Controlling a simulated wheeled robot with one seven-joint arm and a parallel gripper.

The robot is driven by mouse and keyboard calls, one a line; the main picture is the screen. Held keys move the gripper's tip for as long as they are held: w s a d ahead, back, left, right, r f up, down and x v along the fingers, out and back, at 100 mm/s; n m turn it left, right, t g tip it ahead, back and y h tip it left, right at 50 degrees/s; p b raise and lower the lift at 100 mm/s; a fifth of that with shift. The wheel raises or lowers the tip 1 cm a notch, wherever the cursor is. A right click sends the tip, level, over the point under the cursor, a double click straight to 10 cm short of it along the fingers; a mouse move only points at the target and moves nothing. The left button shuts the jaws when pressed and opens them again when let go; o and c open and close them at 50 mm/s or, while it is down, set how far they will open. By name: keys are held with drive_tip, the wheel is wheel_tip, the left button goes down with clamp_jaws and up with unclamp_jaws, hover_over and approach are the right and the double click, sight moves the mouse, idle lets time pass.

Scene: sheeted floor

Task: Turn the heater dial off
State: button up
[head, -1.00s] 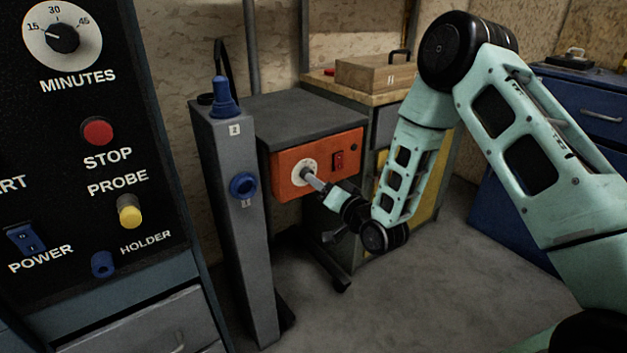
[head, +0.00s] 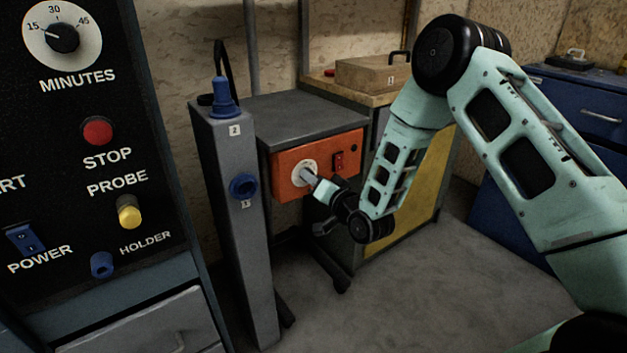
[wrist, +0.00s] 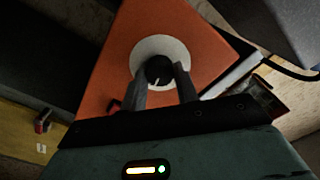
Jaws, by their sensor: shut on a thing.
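The heater is a grey-topped box with an orange front panel (head: 288,187). Its dial is a dark round knob with a pale pointer line (wrist: 160,70) on a white disc (wrist: 176,47). In the wrist view my gripper (wrist: 163,82) has one finger on each side of the knob and is shut on it. In the head view my gripper (head: 313,177) reaches the white disc from the lower right and hides the knob. The pointer line slants slightly in the wrist view; the scale marks are too small to read.
A grey post (head: 232,165) with blue fittings stands close left of the heater. A black control panel (head: 75,195) fills the left. Open floor (head: 400,305) lies in front.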

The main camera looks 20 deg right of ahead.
drive_tip(key=shift+n+b, duration=4)
drive_tip(key=shift+n, duration=3.9)
drive_tip(key=o, duration=1)
drive_tip(key=shift+s, duration=0.1)
